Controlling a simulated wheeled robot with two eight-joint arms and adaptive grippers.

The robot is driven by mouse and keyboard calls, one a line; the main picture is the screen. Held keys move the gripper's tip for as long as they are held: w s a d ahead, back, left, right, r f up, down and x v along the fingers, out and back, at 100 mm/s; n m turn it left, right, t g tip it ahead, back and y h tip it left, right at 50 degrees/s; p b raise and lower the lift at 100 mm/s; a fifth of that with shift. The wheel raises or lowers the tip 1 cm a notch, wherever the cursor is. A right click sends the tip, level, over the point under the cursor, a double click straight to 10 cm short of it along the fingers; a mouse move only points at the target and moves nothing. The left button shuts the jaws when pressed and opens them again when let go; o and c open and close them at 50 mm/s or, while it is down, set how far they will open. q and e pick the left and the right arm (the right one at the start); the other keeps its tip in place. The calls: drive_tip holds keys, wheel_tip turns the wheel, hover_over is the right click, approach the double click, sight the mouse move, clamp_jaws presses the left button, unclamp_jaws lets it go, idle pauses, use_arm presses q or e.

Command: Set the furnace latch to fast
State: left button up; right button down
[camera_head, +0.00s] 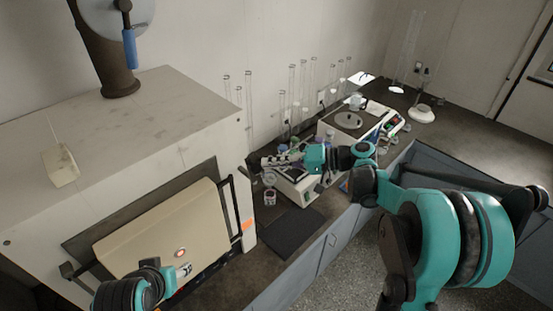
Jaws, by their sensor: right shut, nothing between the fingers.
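The furnace (150,110) is a large off-white box at the left, with a beige front door (165,235) set in a dark frame. The door bears a small round red-and-white spot. A black bar (234,205) runs along the door's right edge; I cannot tell whether it is the latch or how it is set. My right gripper (264,161) is shut and empty, to the right of the furnace's front corner and in front of the bench equipment. My left arm shows at the bottom, before the door; its gripper (184,270) is too small and partly hidden to read.
A dark flue (105,60) with a grey disc and blue handle (129,48) rises from the furnace top. The bench holds a dark mat (291,233), a balance (350,122) and several glass tubes (303,80).

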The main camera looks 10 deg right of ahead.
sight(255, 169)
drive_tip(key=s+a+n+h, duration=0.1)
drive_tip(key=s+a+n+h+p, duration=0.1)
drive_tip(key=a, duration=0.1)
drive_tip(key=shift+r+t, duration=0.15)
drive_tip(key=shift+t, duration=0.15)
drive_tip(key=s+a+f+n+t+h+b, duration=0.2)
drive_tip(key=s+a+f+n+h, duration=0.2)
drive_tip(key=a+f+n+h, duration=0.1)
drive_tip(key=shift+a+f+h, duration=0.4)
drive_tip(key=shift+a+f, duration=0.1)
drive_tip(key=shift+a, duration=0.1)
drive_tip(key=shift+s, duration=0.1)
drive_tip(key=shift+a, duration=0.1)
idle(0.4)
